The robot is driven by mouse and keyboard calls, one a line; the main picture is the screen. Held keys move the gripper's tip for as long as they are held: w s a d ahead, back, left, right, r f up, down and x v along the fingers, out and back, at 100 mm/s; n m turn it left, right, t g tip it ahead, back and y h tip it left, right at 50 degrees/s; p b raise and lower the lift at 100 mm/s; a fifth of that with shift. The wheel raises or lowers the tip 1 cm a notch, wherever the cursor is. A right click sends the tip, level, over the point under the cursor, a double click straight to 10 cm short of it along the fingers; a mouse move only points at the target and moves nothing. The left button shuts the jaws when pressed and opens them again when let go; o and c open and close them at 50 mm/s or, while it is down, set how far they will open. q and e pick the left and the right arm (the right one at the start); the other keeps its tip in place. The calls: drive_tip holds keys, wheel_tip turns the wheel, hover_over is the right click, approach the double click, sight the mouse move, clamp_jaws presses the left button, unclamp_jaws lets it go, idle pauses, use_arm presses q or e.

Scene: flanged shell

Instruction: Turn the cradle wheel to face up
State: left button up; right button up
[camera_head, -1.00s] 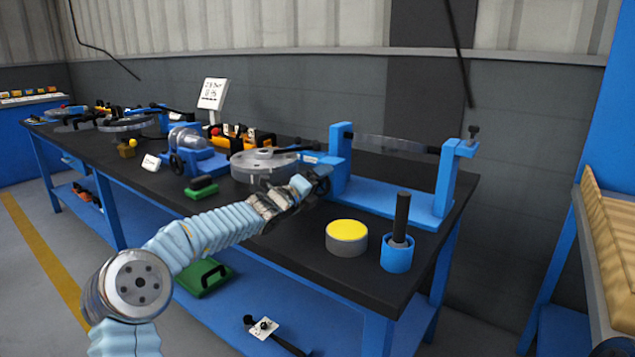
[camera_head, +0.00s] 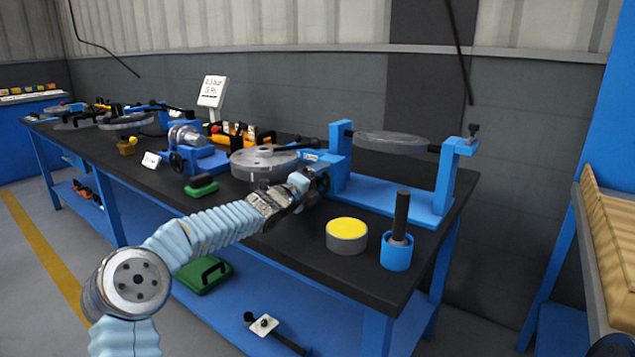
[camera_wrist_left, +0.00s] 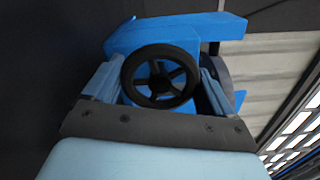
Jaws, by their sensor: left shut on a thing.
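The blue cradle (camera_head: 398,196) stands at the right end of the bench, with a grey disc (camera_head: 392,142) held between its two uprights. The disc lies close to level, and its upper face shows as a thin ellipse. In the left wrist view a black spoked handwheel (camera_wrist_left: 159,84) sits in front of the blue cradle body (camera_wrist_left: 180,32). My left gripper (camera_head: 318,181) is at the cradle's left end, shut on the handwheel, with a finger on each side of its rim. In the head view the gripper mostly hides the handwheel. My right gripper is not in view.
A yellow-topped grey cylinder (camera_head: 346,236) and a blue cup with a black rod (camera_head: 397,250) stand near the bench's front right.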

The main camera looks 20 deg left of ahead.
sight(316, 184)
use_arm(q)
drive_tip(key=shift+f, duration=0.15)
idle(0.6)
drive_tip(key=o, duration=0.8)
drive_tip(key=shift+o, duration=0.2)
drive_tip(key=shift+s+a+b, duration=0.1)
drive_tip(key=shift+s+b, duration=0.2)
drive_tip(key=shift+s, duration=0.05)
drive_tip(key=b+v, duration=0.2)
drive_tip(key=v, duration=0.3)
drive_tip(key=shift+s+a+f, duration=0.1)
drive_tip(key=shift+s+a, duration=0.05)
drive_tip(key=shift+s, duration=0.05)
drive_tip(key=v, duration=0.7)
drive_tip(key=shift+s, duration=0.3)
